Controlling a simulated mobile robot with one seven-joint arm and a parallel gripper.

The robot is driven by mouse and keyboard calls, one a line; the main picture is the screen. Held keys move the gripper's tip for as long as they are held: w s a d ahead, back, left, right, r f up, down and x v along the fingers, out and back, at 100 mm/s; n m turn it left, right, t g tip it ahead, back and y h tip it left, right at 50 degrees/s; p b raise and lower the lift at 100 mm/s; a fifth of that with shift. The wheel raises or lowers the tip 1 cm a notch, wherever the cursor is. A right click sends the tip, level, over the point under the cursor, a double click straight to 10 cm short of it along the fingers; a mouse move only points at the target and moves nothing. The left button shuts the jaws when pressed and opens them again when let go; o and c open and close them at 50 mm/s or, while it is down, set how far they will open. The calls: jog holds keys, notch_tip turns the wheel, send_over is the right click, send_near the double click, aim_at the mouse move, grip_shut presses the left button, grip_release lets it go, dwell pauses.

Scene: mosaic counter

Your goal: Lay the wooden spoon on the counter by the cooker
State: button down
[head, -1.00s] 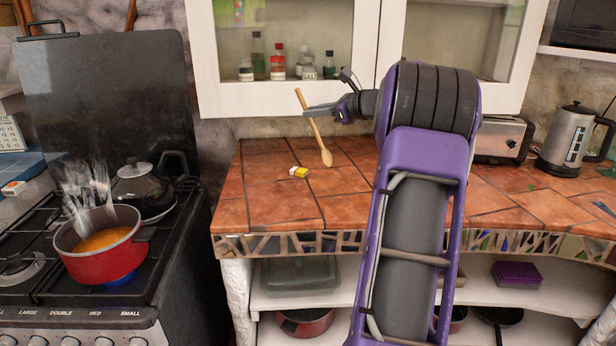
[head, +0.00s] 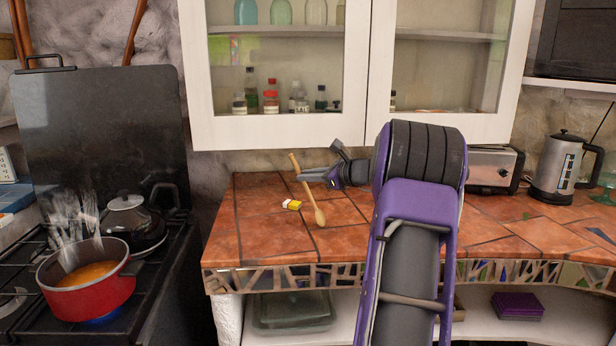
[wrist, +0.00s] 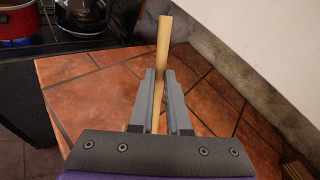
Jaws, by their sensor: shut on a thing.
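The wooden spoon (head: 309,196) is held in my gripper (head: 308,174) above the tiled counter (head: 262,236), to the right of the cooker (head: 150,262). The spoon hangs tilted, bowl end down and handle end up. The bowl shows close to the tiles, but I cannot tell whether it touches. In the wrist view my gripper (wrist: 156,80) is shut on the spoon's handle (wrist: 164,42), which sticks out beyond the fingertips. The lower part of the spoon is mostly hidden there by the fingers.
A red pot (head: 88,296) steams on the cooker. A white wall cabinet (head: 280,131) hangs above. A toaster (head: 493,168) and kettle (head: 562,168) stand right. The counter's front left is clear.

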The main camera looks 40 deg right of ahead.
jog(key=c, duration=0.9)
grip_release()
jog(key=p+v, duration=0.1)
jog(key=v, duration=1.1)
jog(key=shift+r, duration=0.1)
